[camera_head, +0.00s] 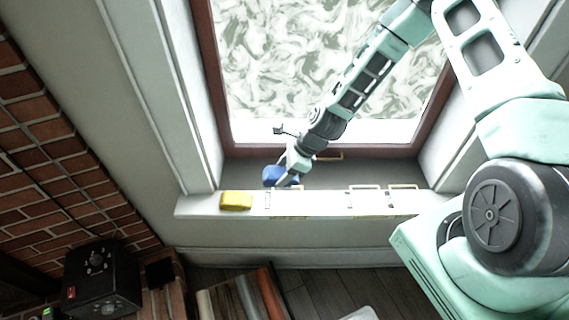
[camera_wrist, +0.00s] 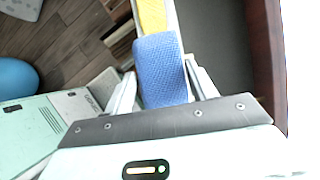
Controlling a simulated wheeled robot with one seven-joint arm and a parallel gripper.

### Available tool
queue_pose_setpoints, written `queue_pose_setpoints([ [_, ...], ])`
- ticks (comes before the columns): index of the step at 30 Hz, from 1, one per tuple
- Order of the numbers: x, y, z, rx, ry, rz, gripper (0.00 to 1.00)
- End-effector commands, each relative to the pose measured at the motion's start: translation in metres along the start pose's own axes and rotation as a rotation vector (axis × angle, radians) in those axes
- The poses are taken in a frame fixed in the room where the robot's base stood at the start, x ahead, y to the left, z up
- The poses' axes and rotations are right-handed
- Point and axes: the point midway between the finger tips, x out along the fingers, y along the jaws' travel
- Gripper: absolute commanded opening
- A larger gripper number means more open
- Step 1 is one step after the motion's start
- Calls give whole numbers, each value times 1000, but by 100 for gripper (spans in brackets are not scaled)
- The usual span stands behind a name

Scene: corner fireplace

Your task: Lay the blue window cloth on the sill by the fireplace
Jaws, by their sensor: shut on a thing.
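The blue cloth (camera_head: 274,175) shows in the head view at my gripper (camera_head: 290,178), just over the window sill (camera_head: 310,205). In the wrist view the blue cloth (camera_wrist: 161,70) is a textured block between the two fingers of my gripper (camera_wrist: 160,85), which is shut on it. The cloth's lower end is hidden by the gripper's body. I cannot tell whether the cloth touches the sill. The brick fireplace (camera_head: 50,165) stands at the left of the head view.
A yellow block (camera_head: 236,200) lies on the sill's left end, left of the cloth; it also shows in the wrist view (camera_wrist: 152,15). Thin frame-like items (camera_head: 365,188) lie on the sill's right part. A black box (camera_head: 100,280) and logs (camera_head: 245,295) are below.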

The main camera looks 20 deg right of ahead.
Motion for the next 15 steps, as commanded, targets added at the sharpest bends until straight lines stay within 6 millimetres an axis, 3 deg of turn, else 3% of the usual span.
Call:
queue_pose_setpoints([
  [5, -2, 0, 1, 0, -1, 0, 38],
  [15, 25, 0, -15, 0, 0, 0, 38],
])
